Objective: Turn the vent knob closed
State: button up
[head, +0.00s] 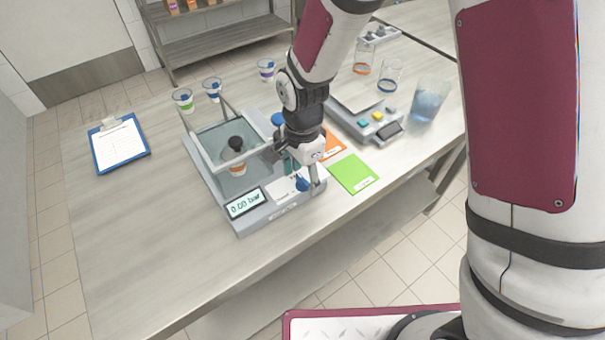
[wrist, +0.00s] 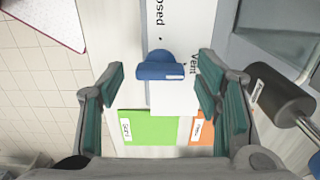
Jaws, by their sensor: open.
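The blue vent knob (wrist: 161,68) sits on a white label panel with the words "Vent" and a partly cut-off "…osed". Its bar lies crosswise in the wrist view, with a pale mark near its right end. In the head view the knob (head: 302,184) is at the front right of the grey filler machine (head: 257,219). My gripper (wrist: 162,82) is open, with its teal-padded fingers apart on the left and right of the knob, neither seen touching it. In the head view my gripper (head: 302,174) points down over the panel and hides part of it.
The machine's display (head: 245,203) reads 0.00 bar. Green (head: 354,174) and orange (head: 332,144) cards lie to the right, near a scale (head: 365,122) and cups. A clipboard (head: 119,143) lies at left.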

jog(key=c, duration=1.2)
jog(key=shift+o, duration=0.2)
jog(key=shift+n, duration=0.3)
jog(key=n, duration=0.3)
jog(key=shift+n, duration=0.3)
jog(key=n, duration=0.4)
jog(key=shift+n, duration=0.3)
jog(key=n, duration=0.9)
jog(key=o, duration=1.2)
jog(key=shift+c, duration=0.2)
